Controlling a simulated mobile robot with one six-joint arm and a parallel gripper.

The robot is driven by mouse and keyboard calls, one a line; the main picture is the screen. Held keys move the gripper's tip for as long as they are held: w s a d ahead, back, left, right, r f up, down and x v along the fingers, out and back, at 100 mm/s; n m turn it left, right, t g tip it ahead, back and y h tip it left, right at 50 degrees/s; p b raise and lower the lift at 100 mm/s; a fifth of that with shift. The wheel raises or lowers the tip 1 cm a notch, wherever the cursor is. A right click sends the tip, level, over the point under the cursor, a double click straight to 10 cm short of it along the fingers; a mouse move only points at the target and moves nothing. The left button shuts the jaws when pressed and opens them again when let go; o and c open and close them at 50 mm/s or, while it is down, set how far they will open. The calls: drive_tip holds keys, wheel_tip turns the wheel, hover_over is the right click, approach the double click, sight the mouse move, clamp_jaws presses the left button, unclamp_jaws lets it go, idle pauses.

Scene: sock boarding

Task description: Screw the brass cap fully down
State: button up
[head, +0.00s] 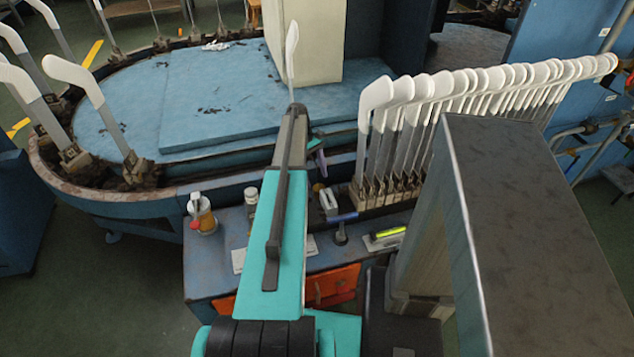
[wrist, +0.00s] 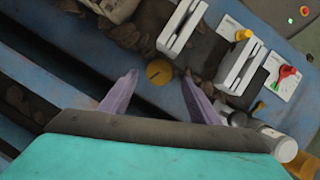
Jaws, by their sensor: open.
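The round brass cap (wrist: 159,72) shows in the wrist view with a dark line across its top. It sits on the blue bench surface. My gripper (wrist: 160,75) is open, with one purple finger on the cap's left and the other on its right. Gaps show between the cap and both fingers; I cannot tell their height over it. How far down the cap is on its thread cannot be seen.
White-and-grey brackets (wrist: 183,27) stand close to the cap's upper right. An amber bottle (head: 203,216) stands on the bench. White-topped boards (head: 376,105) line the right; a blue oval table (head: 115,120) lies behind.

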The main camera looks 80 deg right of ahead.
sight(319, 187)
drive_tip(key=shift+x, duration=1.9)
